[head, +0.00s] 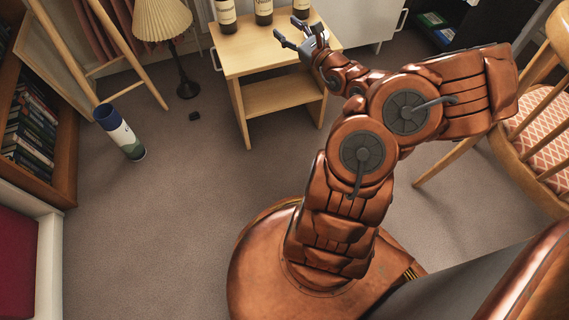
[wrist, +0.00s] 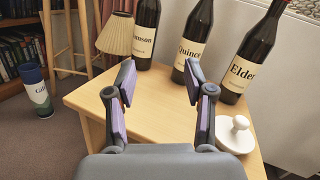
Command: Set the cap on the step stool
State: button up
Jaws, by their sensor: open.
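A white round piece with a knob on top, perhaps the cap, lies on the right part of a light wood top in the wrist view (wrist: 236,136). I cannot make it out in the head view, where my gripper covers that area. The top belongs to a light wood two-level stand (head: 240,55), which may be the step stool; its top also shows in the wrist view (wrist: 155,125). My gripper (head: 287,28) is open and empty above the stand. In the wrist view its fingers (wrist: 158,80) are spread, left of the white piece.
Dark labelled bottles (wrist: 195,45) stand along the back of the stand. A lamp (head: 187,85) and a wooden ladder-like frame (head: 150,65) are at left, with a printed cylinder (head: 122,135) on the floor. A chair (head: 535,125) stands at right. Carpet at left is mostly clear.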

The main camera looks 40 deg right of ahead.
jog(key=w+a+r+n+g+y, duration=0.1)
jog(key=a+r+n+y, duration=0.25)
jog(key=a, duration=0.35)
jog(key=w+a+r+n+g+y, duration=0.1)
jog(key=a+r+n+y, duration=0.1)
jog(key=a+n+y, duration=0.35)
jog(key=s+a+r+n+g+y, duration=0.15)
jog(key=s+a+n+g, duration=0.25)
jog(key=a, duration=0.5)
jog(key=s+a+n+g+y, duration=0.2)
jog(key=s+a+n+g, duration=0.25)
jog(key=a, duration=0.45)
jog(key=s+a+n+g+y, duration=0.2)
jog(key=s+a+n+g, duration=0.15)
jog(key=a, duration=0.45)
jog(key=s+a+f+n+g+h, duration=0.2)
jog(key=s+n+g, duration=0.2)
jog(key=s, duration=0.3)
jog(key=s+a+f+n+g+h, duration=0.2)
jog(key=s+a+n+g+h, duration=0.15)
jog(key=s, duration=0.35)
jog(key=s+d+f+n+g+h, duration=0.1)
jog(key=s+d+n+h, duration=0.3)
jog(key=s+d+h, duration=0.5)
jog(key=s+d+f, duration=0.1)
jog(key=d, duration=0.4)
jog(key=shift+s+h, duration=0.3)
jog(key=shift+d+n+g, duration=0.1)
jog(key=shift+n+g, duration=0.15)
